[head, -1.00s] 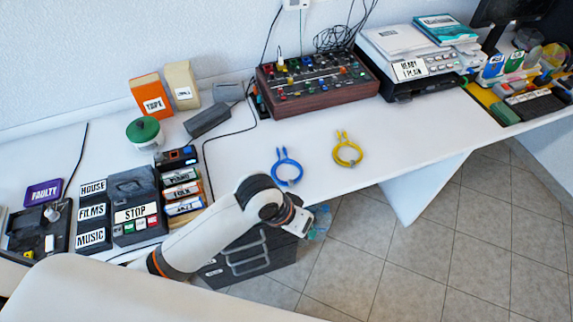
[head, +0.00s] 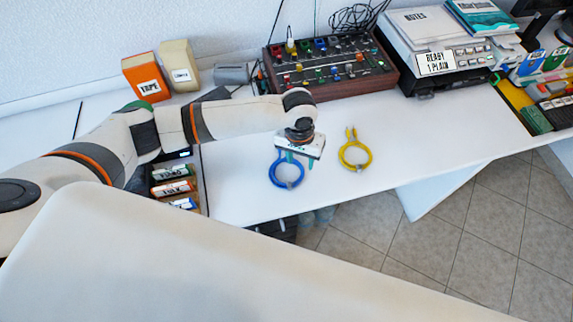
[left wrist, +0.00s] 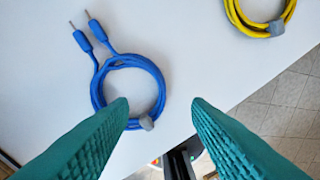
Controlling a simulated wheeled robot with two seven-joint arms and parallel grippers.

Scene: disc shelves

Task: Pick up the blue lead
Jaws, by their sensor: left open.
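The blue lead (head: 272,174) lies coiled on the white table near its front edge, with a grey tie at its near side. In the left wrist view the blue lead (left wrist: 161,92) shows its two plugs pointing up and left. My left gripper (head: 290,157) is over the far part of the coil, pointing down, and partly hides its plugs. In the left wrist view its two green fingers (left wrist: 160,105) are wide apart with nothing between them, and the near part of the coil shows between the tips. My right gripper is not in view.
A yellow lead (head: 368,161) lies to the right of the blue one. A mixer with coloured knobs (head: 330,92) stands behind, and a printer (head: 450,81) behind to the right. Labelled boxes (head: 174,188) stand left, under my arm. The table (head: 430,135) is clear right of the yellow lead.

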